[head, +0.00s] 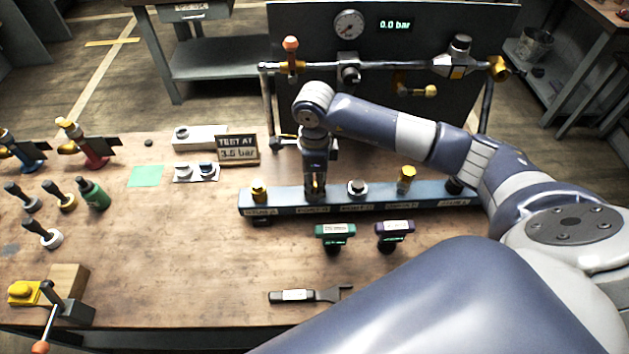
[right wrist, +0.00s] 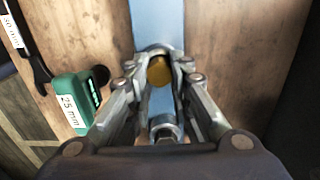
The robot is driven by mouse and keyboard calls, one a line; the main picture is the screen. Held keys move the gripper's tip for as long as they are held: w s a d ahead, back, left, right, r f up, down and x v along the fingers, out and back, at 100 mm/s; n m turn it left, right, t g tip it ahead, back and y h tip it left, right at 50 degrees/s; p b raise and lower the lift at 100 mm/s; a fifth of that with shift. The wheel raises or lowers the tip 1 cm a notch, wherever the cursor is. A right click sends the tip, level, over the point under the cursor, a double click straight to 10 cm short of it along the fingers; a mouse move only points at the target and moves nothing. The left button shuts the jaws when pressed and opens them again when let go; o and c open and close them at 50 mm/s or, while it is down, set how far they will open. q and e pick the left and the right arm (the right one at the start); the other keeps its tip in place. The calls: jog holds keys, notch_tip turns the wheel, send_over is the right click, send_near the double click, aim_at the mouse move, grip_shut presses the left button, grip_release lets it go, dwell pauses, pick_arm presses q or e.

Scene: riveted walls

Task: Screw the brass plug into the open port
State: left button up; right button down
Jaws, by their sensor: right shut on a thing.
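My right gripper (head: 315,192) points down over the blue rail (head: 330,207) at its second position from the left. It is shut on the brass plug, which shows as a small brass piece between the fingers (head: 315,183). In the right wrist view the plug (right wrist: 159,71) is a round brass top between the fingertips (right wrist: 158,66), over the rail (right wrist: 157,20). The port under it is hidden; I cannot tell how deep the plug sits. My left gripper is out of view.
Green (head: 335,231) and purple (head: 394,228) labelled tools and a wrench (head: 310,296) lie in front.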

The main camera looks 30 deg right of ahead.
jog(key=m, duration=0.3)
jog(key=shift+a+m, duration=0.1)
jog(key=shift+m, duration=0.3)
jog(key=m, duration=0.4)
jog(key=shift+a, duration=0.1)
jog(key=m+p, duration=0.1)
jog(key=m, duration=0.4)
jog(key=shift+a+r, duration=0.1)
jog(key=m+p, duration=0.1)
jog(key=m, duration=0.3)
jog(key=shift+m, duration=0.3)
